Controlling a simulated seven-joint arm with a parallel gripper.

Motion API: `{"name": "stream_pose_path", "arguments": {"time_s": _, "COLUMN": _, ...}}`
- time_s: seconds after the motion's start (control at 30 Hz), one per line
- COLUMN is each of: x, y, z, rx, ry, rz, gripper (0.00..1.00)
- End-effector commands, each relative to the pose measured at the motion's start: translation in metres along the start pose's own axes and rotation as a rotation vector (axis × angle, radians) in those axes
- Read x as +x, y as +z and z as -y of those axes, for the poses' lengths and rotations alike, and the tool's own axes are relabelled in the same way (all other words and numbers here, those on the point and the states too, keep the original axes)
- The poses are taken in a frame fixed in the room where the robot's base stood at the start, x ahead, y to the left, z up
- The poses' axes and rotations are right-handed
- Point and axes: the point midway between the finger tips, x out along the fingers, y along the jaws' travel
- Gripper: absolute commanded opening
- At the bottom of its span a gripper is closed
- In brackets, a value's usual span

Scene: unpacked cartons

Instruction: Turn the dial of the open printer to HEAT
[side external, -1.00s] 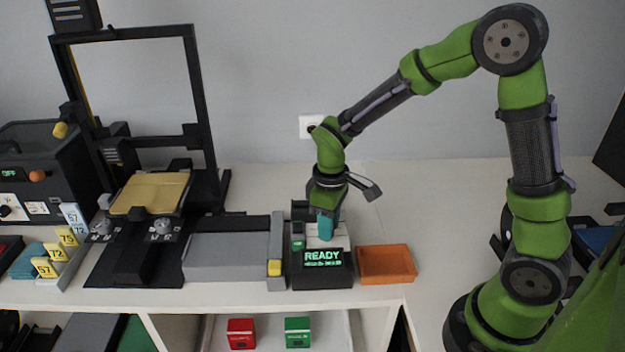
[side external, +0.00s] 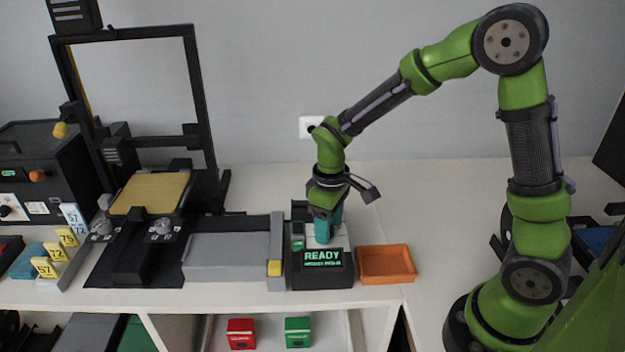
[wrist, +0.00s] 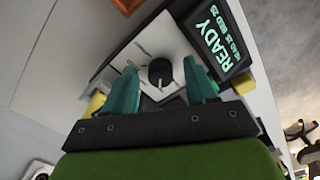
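The open-frame printer (side external: 150,193) with a gold bed stands at the left. A black control box (side external: 322,282) with a lit READY display (side external: 323,256) stands right of it. In the wrist view the box's black dial (wrist: 160,72) sits on a white plate (wrist: 140,52) with small marks I cannot read. A short light line shows on the dial's near side. My gripper (side external: 324,238) points down at the plate. In the wrist view its teal fingers (wrist: 161,82) are open, one each side of the dial, with gaps visible. My gripper hides the dial in the side view.
An orange tray (side external: 386,264) sits just right of the box. A grey slab (side external: 228,258) and upright bar with a yellow block (side external: 274,267) stand close on its left. An enclosed printer (side external: 45,165) is at far left. The table behind is clear.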

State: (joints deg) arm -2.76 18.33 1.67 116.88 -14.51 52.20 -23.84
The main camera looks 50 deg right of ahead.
Motion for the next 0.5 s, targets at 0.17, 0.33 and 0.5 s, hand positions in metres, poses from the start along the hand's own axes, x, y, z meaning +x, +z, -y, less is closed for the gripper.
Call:
{"name": "stream_pose_path", "arguments": {"time_s": 0.17, "x": 0.000, "y": 0.000, "z": 0.000, "rx": -0.001, "ry": 0.000, "rz": 0.000, "gripper": 0.56}}
{"name": "stream_pose_path", "arguments": {"time_s": 0.33, "x": -0.014, "y": -0.001, "z": 0.000, "rx": 0.000, "ry": 0.000, "rz": -0.004, "gripper": 0.56}}
{"name": "stream_pose_path", "arguments": {"time_s": 0.5, "x": -0.049, "y": -0.002, "z": 0.000, "rx": 0.000, "ry": 0.002, "rz": -0.008, "gripper": 0.56}}
